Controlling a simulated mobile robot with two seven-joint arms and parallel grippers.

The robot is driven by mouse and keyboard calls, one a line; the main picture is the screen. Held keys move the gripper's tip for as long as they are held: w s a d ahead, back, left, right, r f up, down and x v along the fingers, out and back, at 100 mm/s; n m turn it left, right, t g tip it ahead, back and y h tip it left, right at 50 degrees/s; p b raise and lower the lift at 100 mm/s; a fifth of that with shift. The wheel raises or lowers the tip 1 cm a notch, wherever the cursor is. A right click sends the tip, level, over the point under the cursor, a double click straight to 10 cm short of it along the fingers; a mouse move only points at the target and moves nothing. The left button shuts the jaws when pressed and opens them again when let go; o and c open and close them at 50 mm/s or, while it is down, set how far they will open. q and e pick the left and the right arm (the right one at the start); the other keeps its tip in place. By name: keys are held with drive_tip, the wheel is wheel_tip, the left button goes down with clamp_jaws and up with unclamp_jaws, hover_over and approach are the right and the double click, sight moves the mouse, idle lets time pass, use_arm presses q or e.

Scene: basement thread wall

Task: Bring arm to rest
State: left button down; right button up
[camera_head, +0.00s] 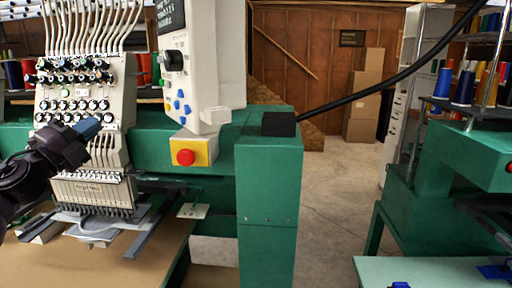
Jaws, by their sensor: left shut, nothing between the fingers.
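My left gripper (88,127) is on my dark arm, which comes in from the left edge. It is shut and empty, with its blue-grey fingertips pointing up and to the right. It is in front of the embroidery machine head (92,188), between the rows of tension knobs and the needle bar section. I cannot tell whether it touches the machine. My right gripper and right arm are not in view.
A green machine body (268,180) stands right of the arm, with a control panel (205,60) and a red stop button (186,157). A tan table (120,268) lies below. A second green machine (440,190) is at right. Open floor (335,200) lies between.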

use_arm(q)
wheel_tip(320, 180, down, 17)
drive_tip(key=s+n+y, duration=0.2)
drive_tip(key=n+y, duration=0.4)
drive_tip(key=n, duration=0.5)
drive_tip(key=s+d+f+n+g+y, duration=0.1)
drive_tip(key=s+f+n, duration=0.2)
drive_tip(key=f, duration=0.5)
drive_tip(key=s+d+f+n+g+y, duration=0.1)
drive_tip(key=s+f+n, duration=0.3)
drive_tip(key=f, duration=0.5)
drive_tip(key=s+d+f+n+g+y, duration=0.2)
drive_tip(key=s+d+f+n+g, duration=0.1)
drive_tip(key=s+f, duration=0.4)
drive_tip(key=shift+s+d+f+n, duration=0.1)
drive_tip(key=shift+d+f+n, duration=0.1)
drive_tip(key=shift+f, duration=0.35)
drive_tip(key=shift+d+f+n, duration=0.1)
drive_tip(key=shift+f+n, duration=0.1)
drive_tip(key=shift+f, duration=0.3)
drive_tip(key=s+d+f+n+g, duration=0.1)
drive_tip(key=s+f+n, duration=0.1)
drive_tip(key=s+f, duration=0.3)
drive_tip(key=s+d+f+n+g+y, duration=0.1)
drive_tip(key=s+f, duration=0.4)
drive_tip(key=s, duration=0.5)
drive_tip(key=shift+d+f+n+g, duration=0.4)
drive_tip(key=shift+d+g, duration=0.1)
drive_tip(key=shift+g, duration=0.1)
